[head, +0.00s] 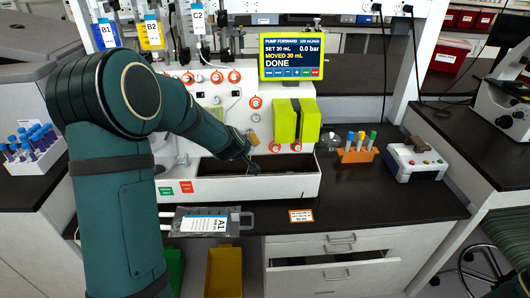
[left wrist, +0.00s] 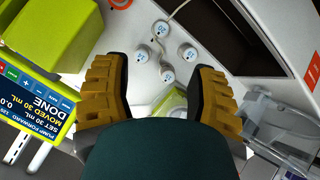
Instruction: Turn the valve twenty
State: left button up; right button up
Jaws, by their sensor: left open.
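The white cell processor (head: 205,150) stands on the black bench, with several orange-ringed round valves such as one (head: 235,76) on its front. My left arm reaches in from the left, and my left gripper (head: 250,147) is low at the machine's front, above the open tray. In the left wrist view my gripper (left wrist: 160,85) is open, its two yellow-and-black fingers apart with nothing between them. Beyond the fingertips is a group of small round white numbered caps (left wrist: 160,28). My right gripper is out of view.
A pump display (head: 291,58) reads DONE, MOVED 30 mL. Two lime-green blocks (head: 284,120) sit on the machine front. An orange tube rack (head: 357,153) and a small white device (head: 415,160) stand to the right. A bag labelled A1 (head: 205,223) lies at the front edge.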

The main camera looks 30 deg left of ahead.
pick_arm(q)
jog(key=b+x, duration=0.2)
jog(key=x, duration=1.1)
jog(key=shift+w+a+f, duration=0.1)
jog(key=shift+f, duration=0.1)
grip_shut()
